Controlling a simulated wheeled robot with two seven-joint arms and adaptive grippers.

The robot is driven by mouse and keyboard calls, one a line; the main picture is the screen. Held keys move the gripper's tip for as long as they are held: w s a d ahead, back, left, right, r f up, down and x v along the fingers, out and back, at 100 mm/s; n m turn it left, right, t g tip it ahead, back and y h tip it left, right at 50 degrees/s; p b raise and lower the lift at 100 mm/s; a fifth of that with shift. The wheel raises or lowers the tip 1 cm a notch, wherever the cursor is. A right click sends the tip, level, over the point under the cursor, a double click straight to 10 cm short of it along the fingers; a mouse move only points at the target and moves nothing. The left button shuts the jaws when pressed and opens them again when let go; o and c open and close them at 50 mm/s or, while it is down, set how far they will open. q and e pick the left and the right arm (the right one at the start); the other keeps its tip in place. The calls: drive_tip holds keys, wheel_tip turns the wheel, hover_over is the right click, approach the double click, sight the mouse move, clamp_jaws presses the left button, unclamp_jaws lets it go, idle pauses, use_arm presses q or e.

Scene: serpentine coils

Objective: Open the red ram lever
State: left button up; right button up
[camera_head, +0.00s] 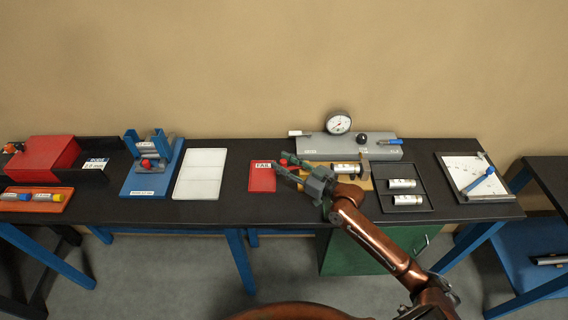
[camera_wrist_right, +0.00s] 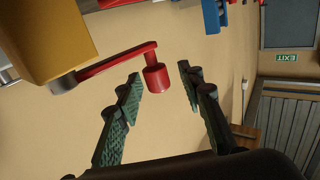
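The red ram lever (camera_wrist_right: 120,60) shows in the right wrist view as a thin red arm ending in a round red knob (camera_wrist_right: 157,78). Its other end joins a grey pivot on a yellow block (camera_wrist_right: 45,35). In the head view the knob (camera_head: 284,162) shows small by my right fingertips, and the yellow fixture (camera_head: 372,184) lies partly behind my gripper. My right gripper (camera_head: 281,164) is open. In the wrist view its fingertips (camera_wrist_right: 159,71) stand either side of the knob with gaps; I cannot tell how far beyond them it lies. My left gripper is out of view.
A red tray (camera_head: 261,177) lies left of the fixture, and a black tray with metal cylinders (camera_head: 403,209) lies right. A grey unit with a dial gauge (camera_head: 339,122) stands behind. A white tray (camera_head: 200,174) and blue stand (camera_head: 140,182) are further left.

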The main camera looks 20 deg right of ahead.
wheel_tip(320, 180, up, 9)
drive_tip(key=shift+r, duration=0.2)
idle(0.3)
